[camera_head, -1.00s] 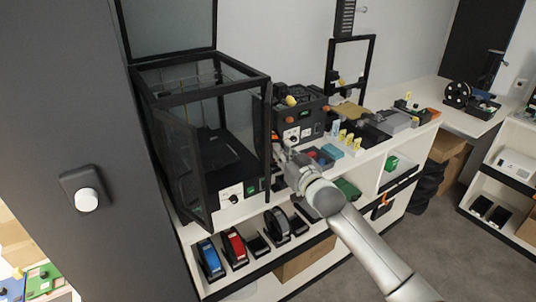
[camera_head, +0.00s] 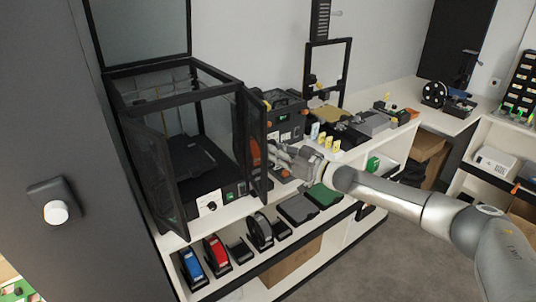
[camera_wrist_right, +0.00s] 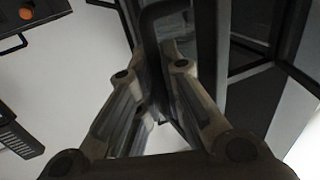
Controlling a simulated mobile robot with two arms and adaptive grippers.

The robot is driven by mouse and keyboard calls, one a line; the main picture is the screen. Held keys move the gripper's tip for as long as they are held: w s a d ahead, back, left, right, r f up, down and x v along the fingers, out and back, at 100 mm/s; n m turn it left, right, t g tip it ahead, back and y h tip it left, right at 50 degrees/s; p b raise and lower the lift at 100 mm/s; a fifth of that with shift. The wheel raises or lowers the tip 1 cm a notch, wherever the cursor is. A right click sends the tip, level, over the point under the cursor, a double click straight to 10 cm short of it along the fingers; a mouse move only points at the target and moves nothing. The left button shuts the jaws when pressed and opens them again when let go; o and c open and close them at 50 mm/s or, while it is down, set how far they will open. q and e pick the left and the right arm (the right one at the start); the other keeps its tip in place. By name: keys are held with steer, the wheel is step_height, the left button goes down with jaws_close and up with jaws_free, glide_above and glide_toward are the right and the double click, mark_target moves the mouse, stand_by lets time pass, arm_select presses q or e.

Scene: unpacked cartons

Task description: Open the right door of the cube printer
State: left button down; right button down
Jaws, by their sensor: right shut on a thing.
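The cube printer (camera_head: 188,80) is a black-framed box with clear panels, standing on the white bench. Its left door (camera_head: 154,170) stands open toward the front left. Its right door (camera_head: 254,142) is swung outward at the right front edge, so the front is open to the dark interior. My right gripper (camera_head: 275,152) is at the outer side of this door. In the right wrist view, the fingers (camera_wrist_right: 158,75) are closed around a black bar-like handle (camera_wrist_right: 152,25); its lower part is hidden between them. My left gripper is not in view.
Beside the printer stands a black device (camera_head: 285,112) with orange knobs. Small tools and yellow-tagged parts crowd the bench to the right. The floor (camera_head: 375,262) in front is clear.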

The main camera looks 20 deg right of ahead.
steer(key=shift+w+d, duration=0.15)
steer(key=shift+d, duration=0.1)
stand_by(0.4)
steer(key=c, duration=1.6)
jaws_free()
steer(key=shift+o, duration=0.2)
steer(key=v, duration=1.2)
steer(key=shift+w, duration=0.15)
steer(key=shift+d, duration=0.1)
